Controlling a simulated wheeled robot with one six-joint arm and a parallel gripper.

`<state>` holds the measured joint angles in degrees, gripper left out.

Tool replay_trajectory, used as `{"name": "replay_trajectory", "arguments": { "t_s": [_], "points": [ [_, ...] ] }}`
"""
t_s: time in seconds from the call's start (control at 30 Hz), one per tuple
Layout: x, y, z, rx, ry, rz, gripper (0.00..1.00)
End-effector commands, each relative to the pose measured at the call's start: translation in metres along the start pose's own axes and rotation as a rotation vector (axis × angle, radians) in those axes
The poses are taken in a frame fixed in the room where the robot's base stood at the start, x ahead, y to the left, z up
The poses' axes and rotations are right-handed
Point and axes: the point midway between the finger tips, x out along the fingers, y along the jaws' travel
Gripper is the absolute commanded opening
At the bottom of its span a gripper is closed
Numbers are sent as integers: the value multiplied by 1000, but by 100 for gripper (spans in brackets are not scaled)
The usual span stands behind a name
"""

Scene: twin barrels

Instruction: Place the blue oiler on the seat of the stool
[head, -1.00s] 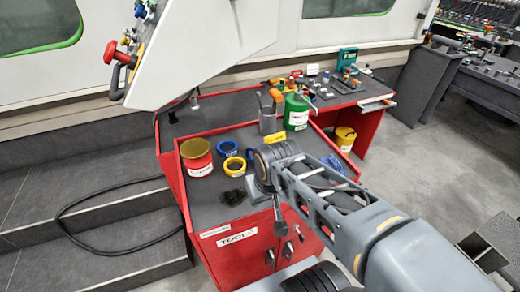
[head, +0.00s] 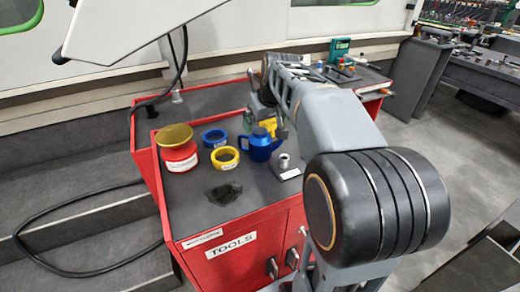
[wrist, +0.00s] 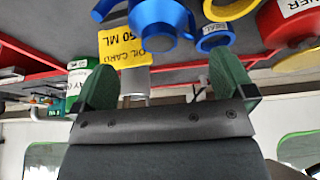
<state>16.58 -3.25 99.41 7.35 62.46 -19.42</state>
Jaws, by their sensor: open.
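The blue oiler (head: 261,147) stands upright on the dark top of the red tool cabinet, right of the yellow ring. It also shows in the wrist view (wrist: 162,18), upside down at the top edge and partly cut off. My gripper (wrist: 165,78) is open, its two green fingers spread apart. The oiler is beyond the fingertips and not between them. In the head view my gripper is over the cabinet's back part, behind the oiler, and mostly hidden by my arm. I see no stool in either view.
A black patch (head: 224,193) marks the clear front left.

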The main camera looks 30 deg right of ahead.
Motion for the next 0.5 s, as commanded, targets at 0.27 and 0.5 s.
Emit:
{"name": "replay_trajectory", "arguments": {
  "t_s": [0.27,0.5],
  "points": [
    [31,0,0,1,0,0,100],
    [41,0,0,1,-1,0,100]
  ]
}}
